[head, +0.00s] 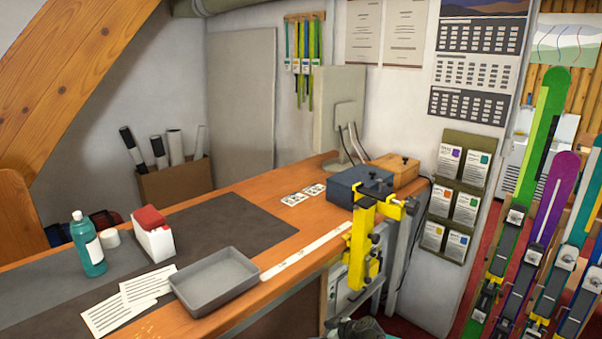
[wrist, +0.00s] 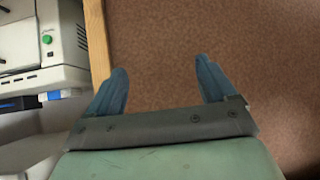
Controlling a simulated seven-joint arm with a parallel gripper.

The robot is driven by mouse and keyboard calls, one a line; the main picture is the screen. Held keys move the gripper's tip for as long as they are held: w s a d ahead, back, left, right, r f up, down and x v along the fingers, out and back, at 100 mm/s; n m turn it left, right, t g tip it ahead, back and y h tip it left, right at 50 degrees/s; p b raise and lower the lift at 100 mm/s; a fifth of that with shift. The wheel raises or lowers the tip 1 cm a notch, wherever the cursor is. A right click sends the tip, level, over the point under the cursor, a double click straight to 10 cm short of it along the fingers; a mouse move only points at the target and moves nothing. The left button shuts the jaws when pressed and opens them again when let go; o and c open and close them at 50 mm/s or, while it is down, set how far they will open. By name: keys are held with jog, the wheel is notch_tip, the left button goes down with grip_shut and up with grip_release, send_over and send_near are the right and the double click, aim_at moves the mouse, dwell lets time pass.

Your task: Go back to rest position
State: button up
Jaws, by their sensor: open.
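My gripper (wrist: 162,85) shows in the wrist view with two blue fingers spread apart. Nothing is between them, and below them is a reddish-brown speckled floor (wrist: 200,35). In the head view only a dark part of my arm (head: 362,328) shows at the bottom edge, in front of the bench; the fingers are not visible there.
The wooden bench (head: 345,218) holds a grey tray (head: 215,283), a teal bottle (head: 88,245), a white box with red contents (head: 153,238), a blue box (head: 358,185) and a yellow clamp (head: 362,240). Skis (head: 545,140) stand at right. A white machine (wrist: 40,50) is left of my gripper.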

jog(key=s+a+f+m+g+y, duration=0.2)
jog(key=s+a+f+m+g, duration=0.35)
jog(key=s+a+f, duration=0.7)
jog(key=s+f+m+g+h, duration=0.1)
jog(key=s+f+g, duration=0.15)
jog(key=s, duration=0.65)
jog(key=s+f+m+g+h, duration=0.15)
jog(key=s+f, duration=0.25)
jog(key=s, duration=0.5)
jog(key=s+d+f+g+h, duration=0.3)
jog(key=s+d, duration=0.4)
jog(key=s, duration=0.3)
jog(key=s+d+f+m+h, duration=0.1)
jog(key=s+d+h, duration=0.1)
jog(key=d, duration=0.5)
jog(key=s+d+f+h, duration=0.1)
jog(key=s+d+h, duration=0.1)
jog(key=d, duration=0.6)
jog(key=shift+s+d+m+g, duration=0.3)
jog(key=shift+s+m+g, duration=0.1)
jog(key=shift+s, duration=0.15)
